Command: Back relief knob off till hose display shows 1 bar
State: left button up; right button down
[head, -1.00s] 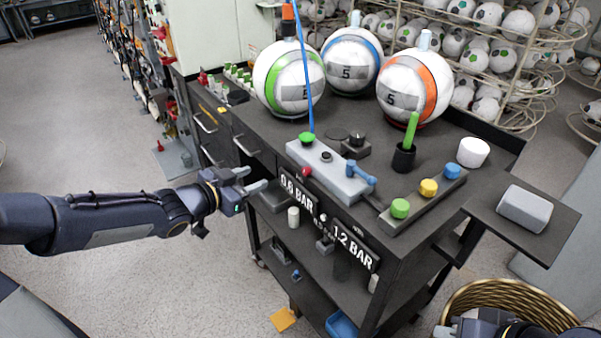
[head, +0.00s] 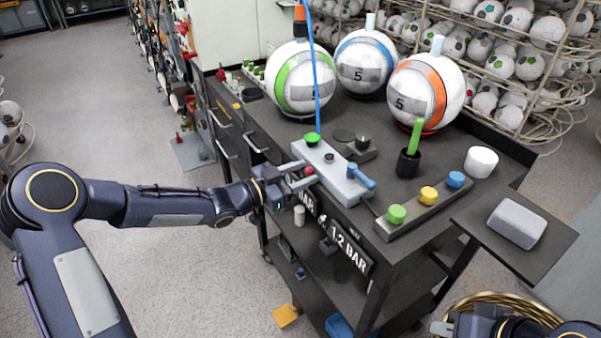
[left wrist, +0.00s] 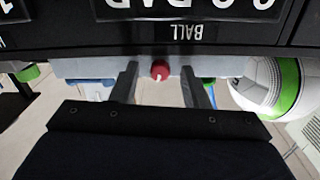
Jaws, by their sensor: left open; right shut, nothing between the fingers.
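The red knob (head: 309,170) is on the front of the grey pump block (head: 335,170). My left gripper (head: 308,174) is open, its fingers reaching to the knob. In the left wrist view the red knob (left wrist: 160,70) lies between the two spread fingers, with gaps on both sides. The front display (head: 349,248) on the right reads 1.2 BAR. The left display (head: 305,197) is mostly hidden by my gripper; its BALL label (left wrist: 190,32) shows upside down in the left wrist view. My right gripper (head: 448,326) is at the bottom right, shut and empty, partly cut off.
Several balls (head: 303,80) stand at the back of the cart, and a blue hose (head: 315,70) rises from the block. Green, yellow and blue buttons (head: 428,194) sit on a strip to the right. A side shelf holds a grey block (head: 517,222). A basket (head: 500,302) stands below.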

pick_arm(q)
grip_shut()
jog(key=shift+r+n+p, duration=0.2)
jog(key=shift+n+p, duration=0.4)
jog(key=shift+p, duration=0.05)
jog(key=shift+n+p, duration=0.4)
jog(key=shift+n, duration=0.2)
jog(key=shift+f+n+p, duration=0.2)
jog(key=shift+n+p, duration=0.1)
jog(key=shift+n, duration=0.7)
grip_release()
jog(key=b+v, duration=0.1)
jog(key=v, duration=0.6)
jog(key=shift+s+a, duration=0.2)
jog(key=shift+a, duration=0.1)
